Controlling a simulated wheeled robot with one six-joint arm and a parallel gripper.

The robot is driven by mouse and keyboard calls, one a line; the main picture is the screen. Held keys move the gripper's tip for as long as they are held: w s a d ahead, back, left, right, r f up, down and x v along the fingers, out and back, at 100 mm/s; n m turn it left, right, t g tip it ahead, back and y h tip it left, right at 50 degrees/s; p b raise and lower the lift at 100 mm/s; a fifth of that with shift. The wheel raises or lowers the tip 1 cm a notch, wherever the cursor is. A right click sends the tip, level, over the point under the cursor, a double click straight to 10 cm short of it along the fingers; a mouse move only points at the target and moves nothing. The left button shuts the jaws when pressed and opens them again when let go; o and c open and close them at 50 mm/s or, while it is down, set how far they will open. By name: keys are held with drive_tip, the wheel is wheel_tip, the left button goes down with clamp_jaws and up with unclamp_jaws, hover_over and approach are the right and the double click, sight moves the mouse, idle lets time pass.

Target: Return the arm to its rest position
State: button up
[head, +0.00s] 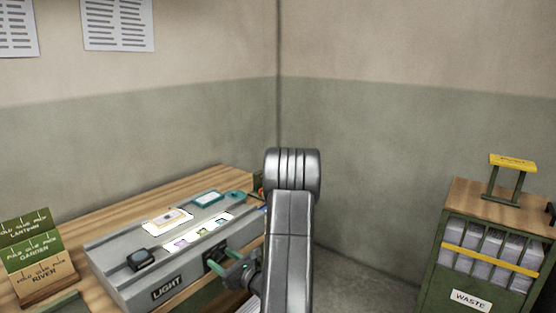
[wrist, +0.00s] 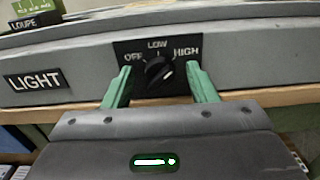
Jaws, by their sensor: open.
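My gripper (wrist: 158,92) is open in the wrist view. Its two green fingers stand on either side of the black rotary knob (wrist: 159,72) on the front of the grey light box (wrist: 88,58), with visible space between fingers and knob. The knob's white mark points toward the lower right, on the HIGH side. In the head view my gripper (head: 237,272) is at the front face of the light box (head: 120,287), and my arm (head: 291,240) rises beside it. The lit top of the box holds several small cards.
A stepped holder of labelled cards (head: 38,262) stands at the left on the wooden table (head: 212,180). A green waste cabinet (head: 487,262) with a yellow-topped stand (head: 512,162) is at the right. Floor shows between the table and the cabinet.

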drive_tip(key=n, duration=0.4)
drive_tip(key=shift+s+a+n, duration=0.1)
drive_tip(key=shift+n, duration=0.2)
drive_tip(key=shift+n+p, duration=0.45)
drive_tip(key=shift+n, duration=1.85)
drive_tip(key=shift+s+f, duration=0.1)
